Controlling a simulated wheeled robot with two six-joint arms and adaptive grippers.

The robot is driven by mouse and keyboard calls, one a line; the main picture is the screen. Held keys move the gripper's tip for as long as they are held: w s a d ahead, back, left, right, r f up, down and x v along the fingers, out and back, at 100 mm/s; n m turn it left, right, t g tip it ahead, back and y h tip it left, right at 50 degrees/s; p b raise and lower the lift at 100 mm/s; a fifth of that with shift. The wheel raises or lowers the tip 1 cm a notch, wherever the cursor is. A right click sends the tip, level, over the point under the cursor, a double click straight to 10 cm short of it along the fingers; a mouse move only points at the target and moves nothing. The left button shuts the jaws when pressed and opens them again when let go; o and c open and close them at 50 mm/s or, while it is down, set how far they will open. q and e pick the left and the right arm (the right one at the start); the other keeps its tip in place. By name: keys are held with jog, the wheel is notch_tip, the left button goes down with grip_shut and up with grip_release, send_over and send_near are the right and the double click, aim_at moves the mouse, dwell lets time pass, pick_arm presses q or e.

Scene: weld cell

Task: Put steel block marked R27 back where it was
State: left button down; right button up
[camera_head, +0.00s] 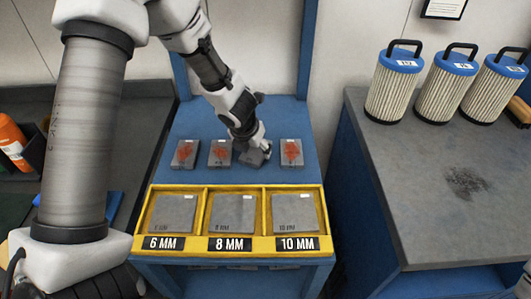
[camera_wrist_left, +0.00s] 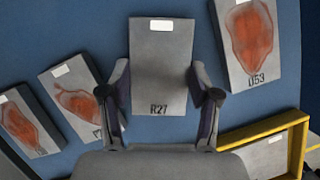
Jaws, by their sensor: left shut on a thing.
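The grey steel block marked R27 (camera_wrist_left: 162,62) is between the two fingers of my left gripper (camera_wrist_left: 160,98) in the left wrist view, its mark readable at the near edge. In the head view my left gripper (camera_head: 256,140) is shut on this block (camera_head: 253,156), at the gap in the back row on the blue table. The block looks slightly turned or tilted there. I cannot tell whether it touches the table. Its upper face shows no red patch.
Red-marked blocks stand on both sides: two left (camera_head: 185,154) (camera_head: 219,153), and one right (camera_head: 291,152), marked D53 in the wrist view (camera_wrist_left: 250,40). In front, a yellow tray (camera_head: 204,215) holds plates labelled 6, 8 and 10 MM. Filters (camera_head: 395,85) stand on the right bench.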

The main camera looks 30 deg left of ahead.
pick_arm(q)
jog(key=shift+w+d+f, duration=0.2)
jog(key=shift+f, duration=0.05)
jog(key=shift+d+r, duration=0.2)
jog(key=shift+s+a, duration=0.15)
jog(key=shift+s, duration=0.05)
jog(key=shift+s+a, duration=0.15)
jog(key=shift+a, duration=0.05)
jog(key=c, duration=0.7)
grip_release()
jog(key=shift+a+f, duration=0.1)
jog(key=shift+f, duration=0.1)
jog(key=o, duration=0.5)
jog(key=shift+c, duration=0.2)
jog(key=shift+d+r, duration=0.1)
jog(key=shift+d, duration=0.15)
jog(key=shift+a+r, duration=0.1)
jog(key=shift+r, duration=0.05)
jog(key=shift+r+p, duration=0.35)
jog(key=shift+p, duration=0.05)
jog(key=p+v, duration=0.4)
jog(key=v, duration=0.7)
jog(key=shift+p, duration=0.4)
pick_arm(e)
jog(key=r, duration=0.5)
jog(key=shift+d, duration=0.3)
pick_arm(q)
jog(key=shift+s, duration=0.15)
